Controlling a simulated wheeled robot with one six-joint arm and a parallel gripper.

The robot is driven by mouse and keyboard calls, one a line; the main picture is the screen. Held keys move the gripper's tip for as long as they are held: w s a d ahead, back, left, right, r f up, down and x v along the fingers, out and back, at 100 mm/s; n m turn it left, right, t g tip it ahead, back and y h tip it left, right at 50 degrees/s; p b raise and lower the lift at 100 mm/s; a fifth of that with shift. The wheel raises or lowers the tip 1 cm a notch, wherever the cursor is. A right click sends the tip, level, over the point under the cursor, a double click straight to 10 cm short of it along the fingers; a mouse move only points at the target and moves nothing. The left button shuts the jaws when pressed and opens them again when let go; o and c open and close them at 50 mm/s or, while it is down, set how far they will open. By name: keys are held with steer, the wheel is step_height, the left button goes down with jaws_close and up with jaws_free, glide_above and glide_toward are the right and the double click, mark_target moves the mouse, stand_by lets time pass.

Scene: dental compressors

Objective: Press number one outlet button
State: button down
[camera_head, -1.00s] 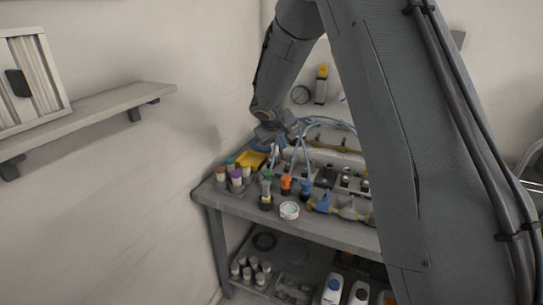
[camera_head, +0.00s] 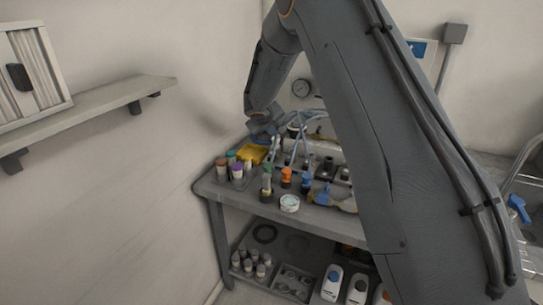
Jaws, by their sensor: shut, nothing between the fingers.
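My gripper (camera_head: 268,132) is small and dark in the head view, at the end of my arm over the back left of the workbench. It is shut and empty, above and behind a yellow tray (camera_head: 252,154). Thin blue hoses (camera_head: 302,133) stand just right of it. Bench fittings include a green-topped one (camera_head: 267,174), an orange-topped one (camera_head: 286,177) and a blue one (camera_head: 306,181). No number label is readable, so I cannot tell which part is the number one outlet button. My arm hides the bench's right side.
The workbench (camera_head: 225,190) has capped jars (camera_head: 238,172) at its left and a round white tape roll (camera_head: 289,203) at its front. Bottles (camera_head: 332,283) stand on the lower shelf. A wall shelf (camera_head: 95,105) juts out at left. A gauge (camera_head: 302,88) hangs behind.

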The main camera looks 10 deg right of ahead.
step_height(320, 180, down, 4)
steer(key=shift+f+b, duration=0.1)
steer(key=shift+b, duration=0.65)
step_height(320, 180, down, 2)
steer(key=b, duration=0.3)
steer(key=shift+b, duration=0.3)
steer(key=shift+f+b, duration=0.95)
steer(key=shift+b, duration=0.95)
stand_by(1.9)
steer(key=shift+r, duration=0.1)
steer(key=shift+r+p, duration=0.4)
steer(key=shift+r, duration=0.35)
steer(key=shift+r+p, duration=1.6)
steer(key=shift+r, duration=0.95)
steer(key=shift+s, duration=0.1)
